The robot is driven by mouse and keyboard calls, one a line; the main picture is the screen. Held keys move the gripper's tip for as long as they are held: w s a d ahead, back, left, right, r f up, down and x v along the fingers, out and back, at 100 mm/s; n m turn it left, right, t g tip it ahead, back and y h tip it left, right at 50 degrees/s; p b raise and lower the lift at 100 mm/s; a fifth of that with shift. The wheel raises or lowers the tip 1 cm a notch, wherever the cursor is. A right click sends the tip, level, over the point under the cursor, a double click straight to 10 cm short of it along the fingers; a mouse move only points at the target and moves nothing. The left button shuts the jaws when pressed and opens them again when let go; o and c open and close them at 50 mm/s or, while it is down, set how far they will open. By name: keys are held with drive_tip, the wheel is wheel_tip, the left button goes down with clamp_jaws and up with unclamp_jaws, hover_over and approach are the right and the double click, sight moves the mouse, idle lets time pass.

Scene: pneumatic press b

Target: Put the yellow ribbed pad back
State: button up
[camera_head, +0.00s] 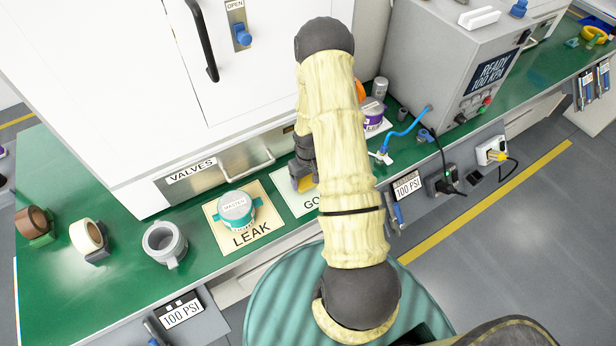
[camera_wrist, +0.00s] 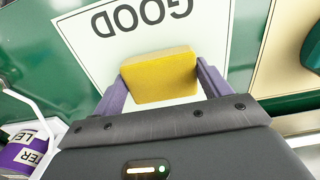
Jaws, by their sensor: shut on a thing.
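The yellow pad (camera_wrist: 160,76) is between the two purple-grey fingers of my gripper (camera_wrist: 160,84) in the wrist view. My gripper is shut on it, over the white mat marked GOOD (camera_wrist: 82,35). I cannot tell whether the pad touches the mat. Its ribs do not show clearly. In the head view the pad (camera_head: 303,184) shows as a small yellow patch beside my gripper (camera_head: 303,176), which my arm partly hides, along with much of the GOOD mat (camera_head: 300,205).
A teal-lidded container stands on the LEAK mat (camera_head: 262,228). A grey ring part (camera_head: 165,243) and tape rolls (camera_head: 88,236) lie to the left. A purple-labelled container (camera_head: 373,118) and a blue hose (camera_head: 405,130) are right of my arm. A white cabinet (camera_head: 110,90) rises behind.

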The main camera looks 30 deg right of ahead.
sight(309, 180)
drive_tip(key=shift+f, duration=0.3)
drive_tip(key=o, duration=1)
wheel_tip(309, 180, up, 18)
drive_tip(key=shift+s+f+b, duration=0.1)
drive_tip(key=shift+s+b, duration=0.05)
drive_tip(key=shift+b, duration=0.5)
drive_tip(key=s+a+r+t, duration=0.1)
drive_tip(key=s+a+r, duration=0.2)
drive_tip(key=s+a, duration=0.1)
drive_tip(key=s+a+r, duration=0.4)
drive_tip(key=a, duration=0.1)
drive_tip(key=s+a+r+t, duration=0.1)
drive_tip(key=s+a+r, duration=0.2)
drive_tip(key=s+a, duration=0.1)
drive_tip(key=shift+a+r+t, duration=0.25)
drive_tip(key=shift+r+t, duration=0.05)
